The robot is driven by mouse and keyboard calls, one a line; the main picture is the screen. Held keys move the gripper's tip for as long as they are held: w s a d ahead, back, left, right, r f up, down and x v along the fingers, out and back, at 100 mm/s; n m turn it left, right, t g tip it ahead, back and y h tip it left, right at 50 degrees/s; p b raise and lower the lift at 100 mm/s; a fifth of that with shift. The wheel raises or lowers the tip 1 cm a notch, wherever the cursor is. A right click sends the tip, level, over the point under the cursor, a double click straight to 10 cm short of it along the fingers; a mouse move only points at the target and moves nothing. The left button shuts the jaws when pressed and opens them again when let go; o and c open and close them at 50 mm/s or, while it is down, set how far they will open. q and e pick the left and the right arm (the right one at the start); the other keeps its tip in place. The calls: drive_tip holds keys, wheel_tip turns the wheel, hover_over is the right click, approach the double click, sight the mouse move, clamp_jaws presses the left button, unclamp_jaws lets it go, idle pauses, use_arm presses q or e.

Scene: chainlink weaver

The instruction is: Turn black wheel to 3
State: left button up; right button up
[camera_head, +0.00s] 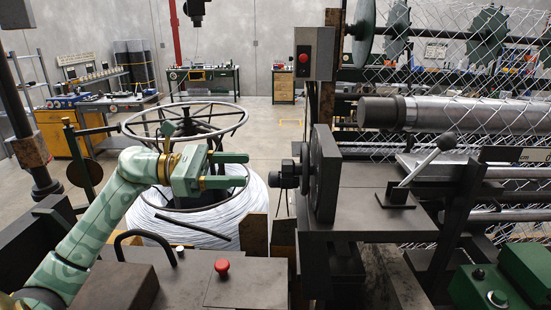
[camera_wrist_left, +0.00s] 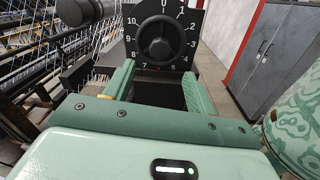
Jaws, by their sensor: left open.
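The black wheel (camera_wrist_left: 160,38) shows face-on in the left wrist view, a round rim with a hub, mounted on a dark dial plate (camera_wrist_left: 197,22) with white numbers around it. The 3 is at the wheel's right side. I cannot tell which number the wheel is set to. In the head view the wheel (camera_head: 285,176) is seen edge-on, sticking out left from the dial plate (camera_head: 323,176). My left gripper (camera_head: 236,169) is open and empty, left of the wheel and apart from it, fingers pointing at it. Its fingers (camera_wrist_left: 157,88) also show in the wrist view. My right gripper is not in view.
A lever with a round knob (camera_head: 446,141) stands on the machine at the right, before chain-link mesh (camera_head: 450,60). A wire coil (camera_head: 200,215) lies below my left gripper. A red button (camera_head: 222,266) is on the front panel. A grey cabinet (camera_wrist_left: 265,55) stands behind.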

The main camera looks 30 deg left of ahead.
sight(297, 169)
use_arm(q)
drive_tip(key=p+x, duration=0.3)
drive_tip(key=x, duration=0.5)
drive_tip(key=shift+w+d, duration=0.15)
drive_tip(key=shift+w, duration=0.05)
drive_tip(key=c, duration=1)
